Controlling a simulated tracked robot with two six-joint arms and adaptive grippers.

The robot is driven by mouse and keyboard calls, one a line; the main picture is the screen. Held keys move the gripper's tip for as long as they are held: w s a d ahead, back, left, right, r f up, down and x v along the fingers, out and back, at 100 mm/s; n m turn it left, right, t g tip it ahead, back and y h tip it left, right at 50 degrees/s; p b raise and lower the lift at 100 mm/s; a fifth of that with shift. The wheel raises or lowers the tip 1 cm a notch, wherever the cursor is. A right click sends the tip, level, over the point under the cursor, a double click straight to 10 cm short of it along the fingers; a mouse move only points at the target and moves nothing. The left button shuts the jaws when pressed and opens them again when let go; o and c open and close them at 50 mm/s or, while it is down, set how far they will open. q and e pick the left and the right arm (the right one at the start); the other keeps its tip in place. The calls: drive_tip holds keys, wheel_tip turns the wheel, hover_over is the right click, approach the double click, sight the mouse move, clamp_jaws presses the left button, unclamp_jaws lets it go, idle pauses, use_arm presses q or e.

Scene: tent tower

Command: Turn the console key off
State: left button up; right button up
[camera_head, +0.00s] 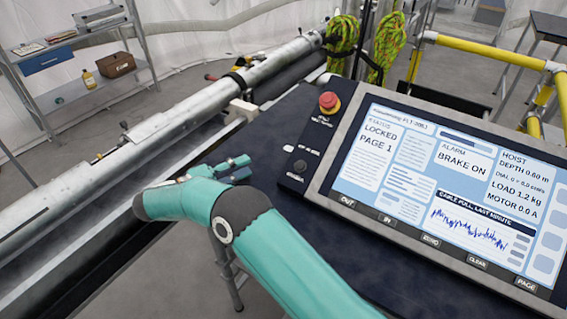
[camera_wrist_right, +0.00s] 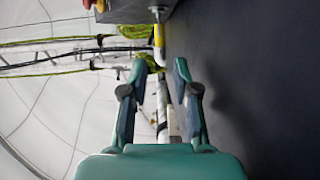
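The console (camera_head: 315,185) stands on a dark table with its lit screen (camera_head: 440,190) reading LOCKED and BRAKE ON. A small dark round switch (camera_head: 299,166), which looks like the key switch, sits on the strip left of the screen; its exact turn is too small to tell. My right gripper (camera_head: 246,166) is left of this switch and apart from it. In the right wrist view, the right gripper (camera_wrist_right: 160,68) has its fingers apart with nothing between them. The console's edge (camera_wrist_right: 140,12) shows beyond the fingertips. My left gripper is not in view.
A red stop button (camera_head: 329,102) stands up on the console's upper left. Labelled buttons (camera_head: 431,240) line its lower edge. The dark table top (camera_head: 265,135) is bare beside the gripper. A long metal tube (camera_head: 150,130) runs along the left. Yellow rails (camera_head: 490,50) stand behind.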

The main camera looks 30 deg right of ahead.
drive_tip(key=b, duration=1)
approach(285, 150)
drive_tip(key=shift+d+f, duration=0.55)
drive_tip(key=shift+d, duration=0.25)
drive_tip(key=d, duration=0.3)
drive_tip(key=d+p, duration=0.1)
drive_tip(key=d, duration=0.3)
drive_tip(key=shift+d+r, duration=0.15)
drive_tip(key=shift+r, duration=0.1)
drive_tip(key=shift+d, duration=0.55)
